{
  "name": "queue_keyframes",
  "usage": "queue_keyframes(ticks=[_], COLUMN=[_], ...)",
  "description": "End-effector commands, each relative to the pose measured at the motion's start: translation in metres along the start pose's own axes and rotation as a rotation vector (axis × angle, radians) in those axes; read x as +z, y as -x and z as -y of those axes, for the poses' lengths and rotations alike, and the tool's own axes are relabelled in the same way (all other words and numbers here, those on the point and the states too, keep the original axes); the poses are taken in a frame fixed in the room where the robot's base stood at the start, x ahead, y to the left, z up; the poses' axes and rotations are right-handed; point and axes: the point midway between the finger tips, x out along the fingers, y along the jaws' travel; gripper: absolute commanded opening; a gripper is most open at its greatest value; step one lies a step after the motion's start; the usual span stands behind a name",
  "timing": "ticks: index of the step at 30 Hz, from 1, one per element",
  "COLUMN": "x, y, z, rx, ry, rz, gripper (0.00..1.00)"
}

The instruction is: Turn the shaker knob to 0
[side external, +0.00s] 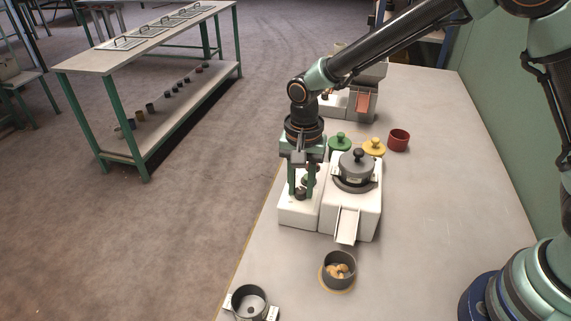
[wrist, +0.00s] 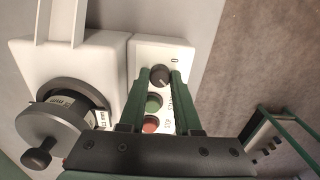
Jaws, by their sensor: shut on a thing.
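The shaker's white control box (side external: 297,214) stands beside the white hopper base on the table. Its dark round knob (wrist: 160,75) shows in the wrist view, with a small pale pointer line and a 0 mark printed close to it. My gripper (side external: 301,191) points down over the box, and its green fingers are shut on the knob, one on each side. In the wrist view my gripper (wrist: 161,73) frames the knob. A green button (wrist: 153,103) and a red button (wrist: 150,124) sit on the same panel, partly hidden by my gripper; the printed scale is partly covered.
The hopper with its grey lid (side external: 357,163) and chute (side external: 347,225) adjoins the box. A dark cup of nuts (side external: 339,268) stands before the chute. Green (side external: 340,142) and yellow (side external: 374,147) lids and a red cup (side external: 399,140) are behind. The table's right side is clear.

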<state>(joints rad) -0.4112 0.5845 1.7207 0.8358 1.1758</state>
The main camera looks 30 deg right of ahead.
Motion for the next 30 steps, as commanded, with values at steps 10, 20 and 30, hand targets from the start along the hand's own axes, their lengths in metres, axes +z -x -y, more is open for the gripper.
queue_keyframes(ticks=[10,20,30], x=[-0.0003,-0.0005,-0.0007], y=[0.0007,0.0009,0.0011], z=[-0.0001,0.0000,0.0001], rx=[0.001,0.001,0.000], ry=[0.188,0.495,0.818], rz=[0.001,0.000,0.000], gripper=[0.00,0.00,0.00])
